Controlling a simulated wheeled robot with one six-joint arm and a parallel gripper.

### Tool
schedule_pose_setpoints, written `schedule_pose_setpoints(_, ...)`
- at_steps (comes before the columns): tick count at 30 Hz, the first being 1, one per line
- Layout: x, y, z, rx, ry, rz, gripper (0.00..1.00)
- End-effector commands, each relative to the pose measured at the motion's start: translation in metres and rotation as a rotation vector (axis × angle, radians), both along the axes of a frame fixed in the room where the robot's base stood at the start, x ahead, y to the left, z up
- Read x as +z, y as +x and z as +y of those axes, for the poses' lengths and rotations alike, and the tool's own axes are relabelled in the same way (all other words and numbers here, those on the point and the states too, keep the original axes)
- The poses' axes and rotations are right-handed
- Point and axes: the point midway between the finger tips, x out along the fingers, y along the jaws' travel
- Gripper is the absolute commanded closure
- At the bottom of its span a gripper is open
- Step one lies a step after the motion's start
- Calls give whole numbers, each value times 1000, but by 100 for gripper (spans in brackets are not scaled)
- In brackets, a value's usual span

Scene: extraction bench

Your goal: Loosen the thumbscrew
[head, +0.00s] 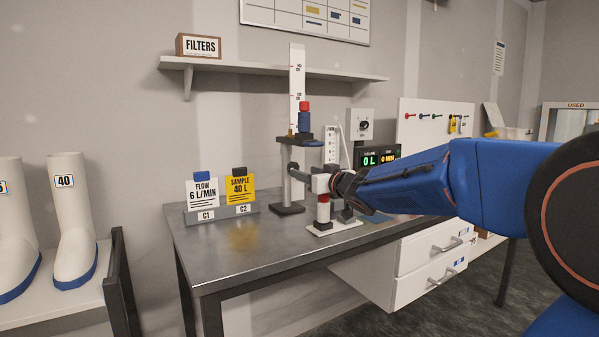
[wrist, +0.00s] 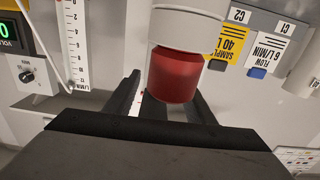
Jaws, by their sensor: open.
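My gripper (head: 338,184) is open at the metal bench, at the upper part of a white-and-red upright piece (head: 323,210) on a white base plate (head: 334,228). In the wrist view my gripper (wrist: 164,85) has its two dark fingers apart, with the red part (wrist: 176,76) between their lines in the picture; I see no grip on it. A dark round knob (head: 293,168) sits on the stand just left of the gripper; I cannot tell surely whether it is the thumbscrew. The stand's shelf (head: 297,141) carries a blue bottle (head: 305,122) with a red cap.
A card holder (head: 222,212) with a white flow card (head: 202,192) and a yellow sample card (head: 240,188) stands at the left. A display (head: 378,158) reading 0 L is behind my arm. The front left bench top (head: 215,255) is clear.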

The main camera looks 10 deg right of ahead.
Motion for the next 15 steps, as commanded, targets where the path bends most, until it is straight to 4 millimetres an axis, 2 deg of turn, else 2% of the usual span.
schedule_pose_setpoints(6,-1,30,10,1,0,1,51)
schedule_pose_setpoints(15,0,45,15,1,1,0,51)
